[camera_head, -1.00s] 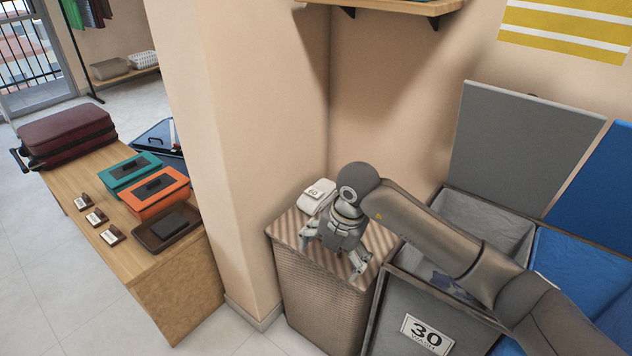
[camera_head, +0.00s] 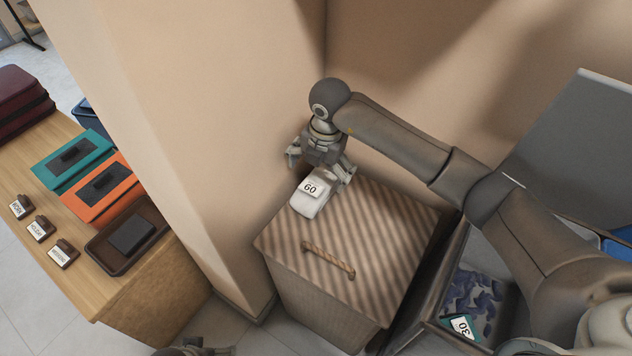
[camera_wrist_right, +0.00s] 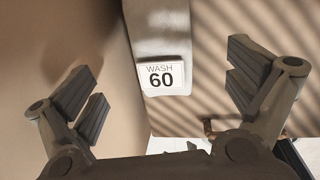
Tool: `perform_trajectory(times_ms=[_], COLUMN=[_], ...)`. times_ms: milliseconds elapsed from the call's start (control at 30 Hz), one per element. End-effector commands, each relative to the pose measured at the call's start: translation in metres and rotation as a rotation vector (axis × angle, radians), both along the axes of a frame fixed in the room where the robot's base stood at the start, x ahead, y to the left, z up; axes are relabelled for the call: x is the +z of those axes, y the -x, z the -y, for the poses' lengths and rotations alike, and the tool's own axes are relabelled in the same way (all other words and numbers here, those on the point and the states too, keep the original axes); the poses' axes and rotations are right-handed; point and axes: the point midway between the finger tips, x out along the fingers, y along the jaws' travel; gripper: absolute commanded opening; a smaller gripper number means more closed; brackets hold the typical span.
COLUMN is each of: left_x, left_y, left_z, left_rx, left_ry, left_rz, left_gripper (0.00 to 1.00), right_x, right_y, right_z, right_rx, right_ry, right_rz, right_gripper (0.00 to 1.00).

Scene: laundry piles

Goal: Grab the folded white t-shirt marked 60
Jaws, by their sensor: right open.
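The folded white t-shirt (camera_head: 309,204) lies on the striped lid of the wicker hamper (camera_head: 385,250), near its back left corner by the wall. Its label reads 60; the right wrist view shows the shirt (camera_wrist_right: 158,28) with "WASH 60". My right gripper (camera_head: 320,168) is open at the far end of the shirt, pointing down. In the right wrist view the fingers (camera_wrist_right: 166,88) are spread wide on either side of the shirt, with nothing between them gripped. A dark part at the bottom edge looks like my left gripper (camera_head: 192,348); its fingers are mostly cut off.
The wall corner is close behind and left of the shirt. A rope handle (camera_head: 328,259) lies on the lid's front part. A bin holding blue clothes (camera_head: 470,295) with a 30 tag stands right. A wooden table (camera_head: 75,270) with boxes and tags stands left.

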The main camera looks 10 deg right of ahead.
Motion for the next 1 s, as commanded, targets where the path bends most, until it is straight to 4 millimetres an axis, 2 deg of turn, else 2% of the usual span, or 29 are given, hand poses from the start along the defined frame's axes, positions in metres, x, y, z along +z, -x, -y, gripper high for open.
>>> perform_trajectory(times_ms=[33, 267, 500, 633, 867, 1000], left_x=[0.003, 0.014, 0.037, 0.044, 0.045, 0.045], left_y=[0.000, -0.002, -0.002, -0.001, -0.001, -0.001], left_z=[0.000, 0.000, -0.001, -0.001, -0.001, -0.001], left_rx=[0.000, 0.001, 0.003, 0.005, 0.005, 0.005], left_ry=[-0.001, 0.000, 0.001, 0.000, 0.000, 0.000], left_rz=[0.002, 0.008, 0.022, 0.023, 0.023, 0.023], left_gripper=[0.91, 0.91, 0.91, 0.91, 0.91, 0.91], right_x=[-0.008, -0.026, -0.060, -0.067, -0.067, -0.067], right_y=[-0.001, -0.003, -0.006, -0.008, -0.008, -0.008], right_z=[0.000, -0.001, -0.002, -0.003, -0.003, -0.003], right_rx=[-0.001, -0.001, -0.002, 0.000, 0.000, 0.000], right_ry=[0.000, -0.001, 0.000, -0.001, -0.001, -0.001], right_rz=[0.000, -0.001, 0.000, 0.002, 0.002, 0.002], right_gripper=[1.00, 1.00, 1.00, 1.00, 1.00, 0.82])
